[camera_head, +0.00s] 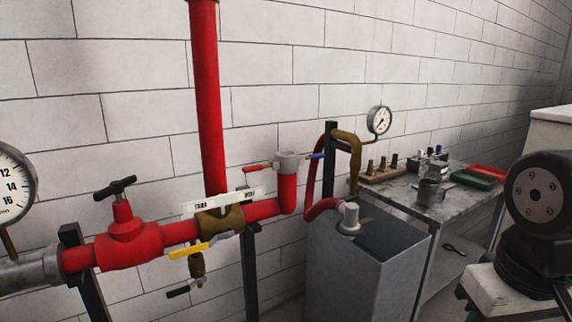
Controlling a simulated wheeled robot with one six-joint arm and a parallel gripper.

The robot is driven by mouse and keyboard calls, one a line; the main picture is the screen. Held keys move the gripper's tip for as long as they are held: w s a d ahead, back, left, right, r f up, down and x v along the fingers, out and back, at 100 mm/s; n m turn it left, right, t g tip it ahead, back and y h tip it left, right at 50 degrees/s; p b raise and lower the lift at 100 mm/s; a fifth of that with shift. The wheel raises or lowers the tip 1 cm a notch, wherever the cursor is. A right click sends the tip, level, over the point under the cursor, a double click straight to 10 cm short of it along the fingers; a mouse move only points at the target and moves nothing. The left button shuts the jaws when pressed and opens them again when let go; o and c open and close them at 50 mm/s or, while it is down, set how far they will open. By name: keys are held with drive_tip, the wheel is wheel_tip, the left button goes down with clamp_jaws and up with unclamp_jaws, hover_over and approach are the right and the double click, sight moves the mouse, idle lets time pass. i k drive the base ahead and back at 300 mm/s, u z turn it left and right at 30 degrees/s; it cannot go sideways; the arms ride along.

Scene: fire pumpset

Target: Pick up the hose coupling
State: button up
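A grey metal coupling (350,217) stands roughly upright at the near end of a red hose (322,208). I take it to be the hose coupling. It is at the rim of the open grey metal tank (352,268); I cannot tell whether it rests on the rim or hangs just above it. The red hose arches up behind it towards a brass-coloured curved pipe (349,150). Another grey fitting (287,159) tops the upturned end of the red pipe to the left. My gripper is not in view.
Red pipework with a valve (126,241) and a yellow-handled lever (199,247) runs along the left. A pressure gauge (379,120) stands behind the tank.

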sight(349, 223)
drive_tip(key=k, duration=0.6)
drive_tip(key=z, duration=0.45)
drive_tip(key=i, duration=1.65)
drive_tip(key=u, duration=0.25)
